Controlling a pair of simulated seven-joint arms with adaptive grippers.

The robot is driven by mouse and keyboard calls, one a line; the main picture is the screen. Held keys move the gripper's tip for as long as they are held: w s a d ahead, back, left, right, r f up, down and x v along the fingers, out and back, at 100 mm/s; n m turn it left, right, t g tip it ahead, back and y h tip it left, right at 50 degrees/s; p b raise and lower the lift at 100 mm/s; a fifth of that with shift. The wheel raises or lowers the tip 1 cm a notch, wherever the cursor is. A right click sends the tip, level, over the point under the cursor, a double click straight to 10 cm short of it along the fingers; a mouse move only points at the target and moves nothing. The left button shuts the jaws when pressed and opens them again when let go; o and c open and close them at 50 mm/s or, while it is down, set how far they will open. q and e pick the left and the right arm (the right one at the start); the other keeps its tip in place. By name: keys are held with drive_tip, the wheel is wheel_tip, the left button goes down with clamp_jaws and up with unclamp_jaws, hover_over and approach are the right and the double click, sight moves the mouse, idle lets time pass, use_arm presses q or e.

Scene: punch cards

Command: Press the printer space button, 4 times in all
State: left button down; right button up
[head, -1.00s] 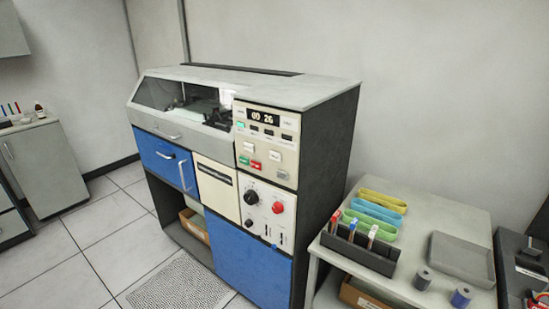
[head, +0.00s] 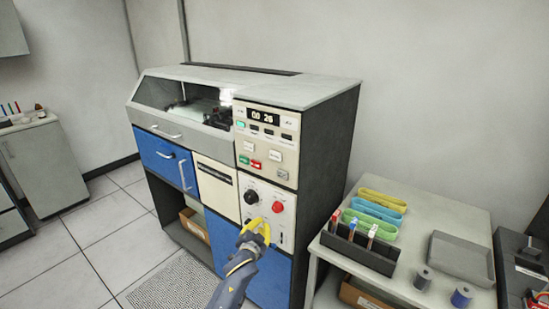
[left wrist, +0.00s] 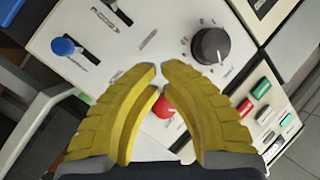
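The cream upper button panel (head: 266,143) on the blue and grey machine carries a display reading "00 26" (head: 263,115), a green button (head: 244,159), a red button (head: 256,165) and several pale buttons. Their labels are too small to read, so I cannot tell which is the space button. My left gripper (head: 262,224) is in front of the lower knob panel, below the buttons. In the left wrist view its yellow fingertips (left wrist: 159,67) nearly meet, with nothing between them. My right gripper is not in view.
The lower panel holds a black knob (head: 251,197), a red knob (head: 278,207) and a blue-tipped lever (left wrist: 62,46). Floor at left is clear.

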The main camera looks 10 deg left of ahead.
sight(275, 156)
use_arm(q)
drive_tip(key=s+a+r+m+t+y, duration=0.1)
drive_tip(key=s+r+t+y, duration=0.1)
drive_tip(key=r, duration=1.1)
drive_tip(key=s+a+r+t+y, duration=0.1)
drive_tip(key=s+a+r+t, duration=0.1)
drive_tip(key=r, duration=1.1)
drive_tip(key=shift+s+r+m+y, duration=0.35)
drive_tip(key=shift+r+m+y, duration=0.05)
drive_tip(key=shift+w+d, duration=0.1)
drive_tip(key=shift+w, duration=0.05)
drive_tip(key=shift+w+d, duration=0.65)
drive_tip(key=shift+w, duration=0.6)
drive_tip(key=shift+w+d, duration=0.6)
drive_tip(key=shift+w, duration=0.7)
drive_tip(key=shift+w+d, duration=0.65)
drive_tip(key=shift+w, duration=0.6)
drive_tip(key=c, duration=2.1)
unclamp_jaws()
clamp_jaws()
